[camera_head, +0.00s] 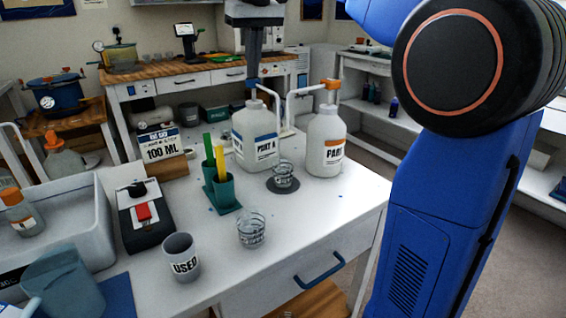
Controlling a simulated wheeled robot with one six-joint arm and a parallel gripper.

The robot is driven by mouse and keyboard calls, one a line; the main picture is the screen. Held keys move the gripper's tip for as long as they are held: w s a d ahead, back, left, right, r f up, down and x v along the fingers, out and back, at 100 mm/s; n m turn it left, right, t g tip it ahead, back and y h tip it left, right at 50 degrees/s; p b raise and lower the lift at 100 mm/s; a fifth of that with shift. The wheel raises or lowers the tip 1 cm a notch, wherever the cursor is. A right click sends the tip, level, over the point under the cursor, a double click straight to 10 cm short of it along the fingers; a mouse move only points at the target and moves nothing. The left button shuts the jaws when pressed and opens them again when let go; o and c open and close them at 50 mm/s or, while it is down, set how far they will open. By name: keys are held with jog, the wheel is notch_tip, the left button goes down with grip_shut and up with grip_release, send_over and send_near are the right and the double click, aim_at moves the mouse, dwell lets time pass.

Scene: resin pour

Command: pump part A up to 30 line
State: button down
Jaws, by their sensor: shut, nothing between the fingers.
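The part A bottle (254,150) is a white jug with a blue label and a blue pump head (250,84). It stands upright near the middle of the table. My gripper (252,76) is shut and points down right at the pump head; I cannot tell if it touches. A clear cup with marked lines (284,178) stands on a dark round disc (270,186) in front of the bottles. Its lines are too small to read, and I cannot tell how full it is. The part B bottle (325,146), with an orange pump head (329,84), stands to the right.
A second clear lined cup (251,232) stands nearer. A green holder (223,192) with green and yellow sticks is left of the disc. A grey USED cup (181,258), a black device with a red switch (145,216) and a 100 ML sign (160,146) are further left.

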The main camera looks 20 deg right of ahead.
jog(key=shift+f, duration=0.85)
jog(key=shift+r, duration=1.3)
jog(key=shift+f, duration=0.3)
jog(key=shift+r, duration=0.35)
dwell(0.4)
notch_tip(320, 180, up, 6)
dwell(0.6)
dwell(0.3)
